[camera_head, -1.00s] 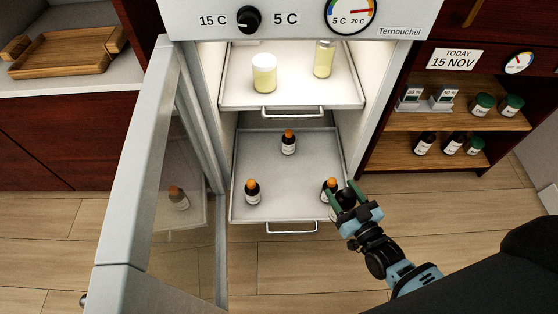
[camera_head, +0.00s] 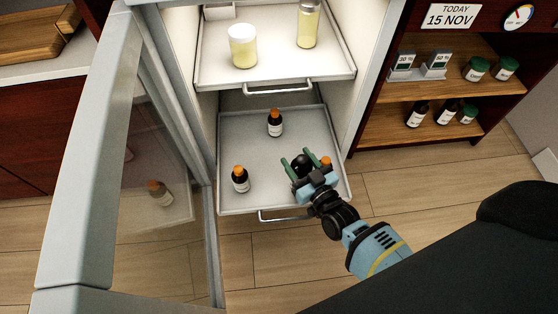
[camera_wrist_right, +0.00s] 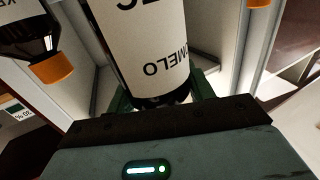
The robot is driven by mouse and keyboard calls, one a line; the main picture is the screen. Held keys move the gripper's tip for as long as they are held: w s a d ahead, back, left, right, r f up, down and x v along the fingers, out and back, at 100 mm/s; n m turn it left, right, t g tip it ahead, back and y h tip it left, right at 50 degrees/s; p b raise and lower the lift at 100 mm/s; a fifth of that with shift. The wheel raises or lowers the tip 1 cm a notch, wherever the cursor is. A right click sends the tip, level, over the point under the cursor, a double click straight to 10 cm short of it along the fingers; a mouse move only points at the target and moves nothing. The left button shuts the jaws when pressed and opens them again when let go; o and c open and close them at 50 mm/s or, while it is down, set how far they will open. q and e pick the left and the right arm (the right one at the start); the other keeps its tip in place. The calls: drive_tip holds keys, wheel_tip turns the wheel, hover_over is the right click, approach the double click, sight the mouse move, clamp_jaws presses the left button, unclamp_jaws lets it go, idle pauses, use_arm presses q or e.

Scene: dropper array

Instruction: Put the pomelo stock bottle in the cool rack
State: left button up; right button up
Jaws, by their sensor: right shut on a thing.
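The pomelo stock bottle (camera_wrist_right: 150,50) fills the middle of the right wrist view, with a white label reading POMELO upside down. In the head view its dark top (camera_head: 301,160) shows between the green fingers of my right gripper (camera_head: 298,167), which is shut on it. It is over the front right part of the lower pulled-out rack (camera_head: 238,140) in the open cooler. I cannot tell whether its base touches the rack. Orange-capped bottles stand at the rack's back (camera_head: 275,123), front left (camera_head: 240,180) and front right (camera_head: 325,163), the last partly hidden by my gripper. My left gripper is out of view.
The upper rack (camera_head: 280,78) above holds a wide yellow jar (camera_head: 243,46) and a tall yellow jar (camera_head: 308,24). The open cooler door (camera_head: 90,150) stands at left. A wooden shelf (camera_head: 440,88) with bottles is at right. The rack's middle is clear.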

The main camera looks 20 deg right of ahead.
drive_tip(key=w+a, duration=0.1)
drive_tip(key=w+a+b, duration=0.1)
drive_tip(key=w, duration=0.1)
drive_tip(key=w+a, duration=0.1)
drive_tip(key=shift+w+a+f, duration=0.25)
drive_tip(key=shift+w, duration=0.05)
drive_tip(key=shift+f+b, duration=0.1)
drive_tip(key=shift+b, duration=0.25)
drive_tip(key=shift+f+b, duration=1.15)
drive_tip(key=shift+f, duration=0.45)
drive_tip(key=shift+f, duration=0.1)
drive_tip(key=o, duration=0.7)
drive_tip(key=shift+f, duration=0.15)
drive_tip(key=o, duration=0.5)
